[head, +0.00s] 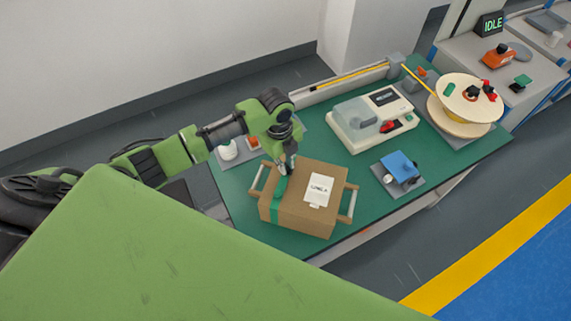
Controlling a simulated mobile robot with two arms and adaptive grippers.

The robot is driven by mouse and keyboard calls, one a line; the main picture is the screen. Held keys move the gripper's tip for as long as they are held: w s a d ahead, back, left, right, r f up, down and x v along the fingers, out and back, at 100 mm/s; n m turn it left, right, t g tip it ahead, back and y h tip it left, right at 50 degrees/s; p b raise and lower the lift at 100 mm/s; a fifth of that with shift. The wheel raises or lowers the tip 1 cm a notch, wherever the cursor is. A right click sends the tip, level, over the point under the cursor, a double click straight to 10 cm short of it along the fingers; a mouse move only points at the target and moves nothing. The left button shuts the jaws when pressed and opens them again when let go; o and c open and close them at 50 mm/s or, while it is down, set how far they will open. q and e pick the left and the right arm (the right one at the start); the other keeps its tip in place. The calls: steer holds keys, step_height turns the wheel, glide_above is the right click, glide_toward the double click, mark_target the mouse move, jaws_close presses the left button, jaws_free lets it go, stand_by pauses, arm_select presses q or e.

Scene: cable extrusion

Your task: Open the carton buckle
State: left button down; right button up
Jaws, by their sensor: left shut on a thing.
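A brown carton (325,178) stands on the green table, with a white label (319,190) on top and a green band (275,214) down its near left side. A green piece, which looks like the carton buckle (280,187), sits at the top left of the carton, in line with the band. My left gripper (284,173) reaches down over the carton's top left and is shut on the buckle. The fingertips are small and partly merge with it, so the exact grip is hard to see. My right gripper is out of view.
Handles stand at the carton's left (261,178) and right (349,205). A white machine (352,124) is behind it and a blue block (400,165) on a grey plate is to its right. A spool (468,98) stands at the far right.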

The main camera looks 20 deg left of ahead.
arm_select(q)
steer(key=shift+w+r+g, duration=0.2)
steer(key=shift+w+g, duration=0.2)
steer(key=shift+g, duration=0.2)
steer(key=shift+w+g+b, duration=0.15)
steer(key=shift+g+b, duration=0.15)
steer(key=shift+b, duration=0.3)
steer(key=g+b, duration=0.1)
steer(key=b, duration=0.2)
steer(key=w+g+b, duration=0.1)
steer(key=g+b, duration=0.1)
steer(key=b, duration=0.2)
steer(key=shift+w+r+g+h, duration=0.1)
steer(key=shift+w+g+h, duration=0.05)
steer(key=shift+g+h, duration=0.2)
steer(key=shift+w+a+r+g+b, duration=0.1)
steer(key=shift+r+g+b, duration=0.2)
steer(key=shift+b, duration=0.5)
steer(key=c, duration=2.1)
jaws_free()
steer(key=shift+o, duration=0.3)
